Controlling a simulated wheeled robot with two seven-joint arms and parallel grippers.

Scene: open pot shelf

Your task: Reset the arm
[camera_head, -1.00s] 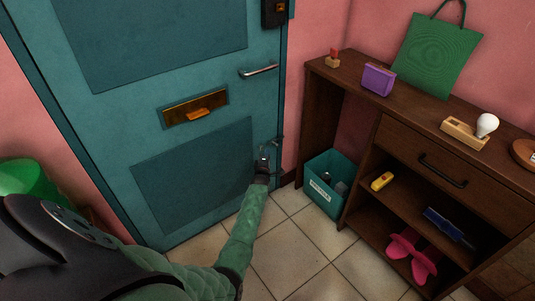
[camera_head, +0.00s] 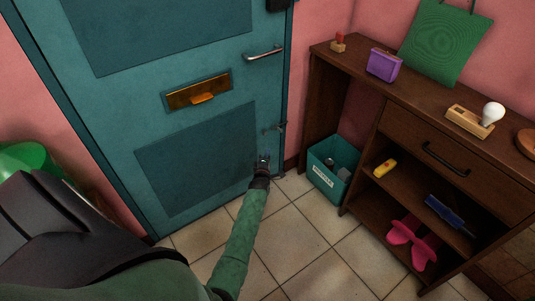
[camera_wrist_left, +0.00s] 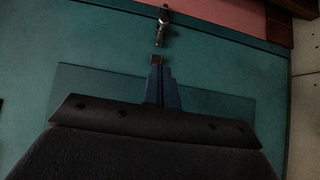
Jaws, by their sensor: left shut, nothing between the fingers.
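My left arm (camera_head: 240,235) is green and reaches out in front of the teal door (camera_head: 135,60). My left gripper (camera_head: 263,159) is dark, shut and empty, and sits before the lower right part of the door. A small metal latch (camera_head: 276,127) on the door's right edge is just above it, apart from the fingers. In the left wrist view the shut fingertips (camera_wrist_left: 157,60) point toward the latch (camera_wrist_left: 162,28), with a gap between them. My right gripper is not in view.
A long door handle (camera_head: 263,53) and a brass mail slot (camera_head: 198,90) are on the door. A teal bin (camera_head: 325,180) stands right of my gripper, beside a dark wooden shelf (camera_head: 350,115) with several items. The tiled floor (camera_head: 300,245) between is clear.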

